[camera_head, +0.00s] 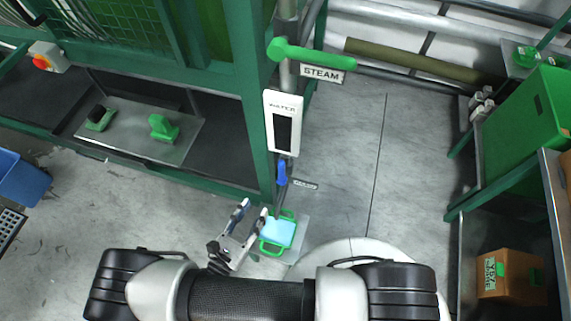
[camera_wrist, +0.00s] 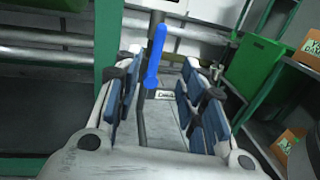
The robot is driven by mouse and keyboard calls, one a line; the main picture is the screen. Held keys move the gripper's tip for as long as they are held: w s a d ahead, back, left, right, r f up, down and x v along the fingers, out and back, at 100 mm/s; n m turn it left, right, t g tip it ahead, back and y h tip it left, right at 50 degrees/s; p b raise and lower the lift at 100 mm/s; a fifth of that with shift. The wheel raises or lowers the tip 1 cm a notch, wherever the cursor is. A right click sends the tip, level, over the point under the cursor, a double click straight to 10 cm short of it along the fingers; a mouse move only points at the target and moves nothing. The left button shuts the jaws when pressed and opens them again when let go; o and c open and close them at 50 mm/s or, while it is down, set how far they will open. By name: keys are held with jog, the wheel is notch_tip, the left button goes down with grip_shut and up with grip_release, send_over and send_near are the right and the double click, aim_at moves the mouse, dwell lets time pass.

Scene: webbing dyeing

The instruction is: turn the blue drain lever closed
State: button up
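The blue drain lever (camera_head: 282,172) is on a thin pipe beside the green machine's corner post, below the white WATER box. In the wrist view the blue lever (camera_wrist: 154,56) stands nearly upright, slightly tilted, ahead of my gripper and between its fingers in the picture. My gripper (camera_head: 247,217) is open and empty, below and left of the lever in the head view. Its blue-padded fingers (camera_wrist: 163,104) are spread wide in the wrist view. I see no contact with the lever. A small label (camera_head: 304,184) sits just right of the lever.
A green STEAM handle (camera_head: 312,54) and the white WATER box (camera_head: 283,124) are above the lever. A light-blue block with a green handle (camera_head: 278,232) is close right of my gripper. The green post (camera_head: 257,100) stands left of the lever. Floor to the right (camera_head: 345,150) is clear.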

aim_at(280, 170)
jog(key=b+x, duration=0.2)
jog(key=x, duration=1.5)
jog(key=shift+w+d, duration=0.15)
jog(key=shift+c, duration=0.4)
grip_shut()
